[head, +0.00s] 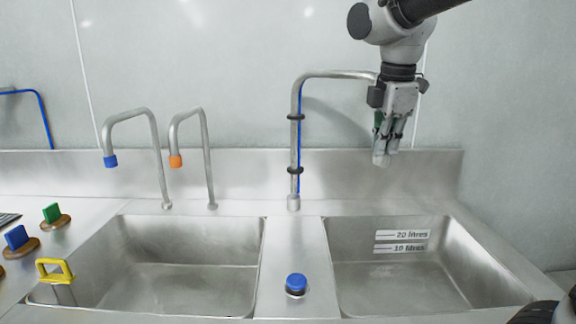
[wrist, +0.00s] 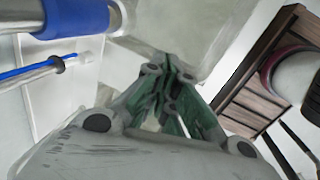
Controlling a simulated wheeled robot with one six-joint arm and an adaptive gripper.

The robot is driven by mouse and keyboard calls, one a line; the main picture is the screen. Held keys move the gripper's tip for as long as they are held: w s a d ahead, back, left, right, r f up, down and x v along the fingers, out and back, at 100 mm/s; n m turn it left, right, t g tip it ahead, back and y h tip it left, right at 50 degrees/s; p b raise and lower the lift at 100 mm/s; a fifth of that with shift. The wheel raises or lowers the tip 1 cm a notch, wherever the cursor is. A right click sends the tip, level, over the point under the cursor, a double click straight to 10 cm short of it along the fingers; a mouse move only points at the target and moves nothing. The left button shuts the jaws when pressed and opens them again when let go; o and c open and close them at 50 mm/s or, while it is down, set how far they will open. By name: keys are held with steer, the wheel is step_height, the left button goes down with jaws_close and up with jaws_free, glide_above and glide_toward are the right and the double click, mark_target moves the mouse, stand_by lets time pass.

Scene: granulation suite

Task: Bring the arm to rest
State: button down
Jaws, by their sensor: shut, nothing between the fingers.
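My gripper (head: 382,160) hangs pointing down above the back of the right basin in the head view. Its fingers are together with nothing between them. In the wrist view my gripper's fingers (wrist: 170,75) show with green inner sides, converging at the tips. My arm comes in from the top right of the head view. The gripper is in front of the end of the tall tap (head: 297,130), whose outlet is hidden behind it. I cannot tell whether they touch.
Two sinks lie below, the left basin (head: 185,280) and the right basin (head: 400,285) with litre marks. Two bent taps, blue-tipped (head: 155,140) and orange-tipped (head: 208,160), stand behind the left basin. A blue knob (head: 296,283) sits between the basins. A yellow handle (head: 55,268) stands at left.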

steer(key=s+d+f+m+t, duration=0.1)
steer(key=s+d+f+m, duration=0.3)
steer(key=s+d+m, duration=0.3)
steer(key=s+d+f+m+t, duration=0.1)
steer(key=s+d+f+m, duration=0.3)
steer(key=s+d+m, duration=0.4)
steer(key=shift+s+f+m, duration=0.2)
steer(key=shift+s+m, duration=1.4)
steer(key=shift+m, duration=0.4)
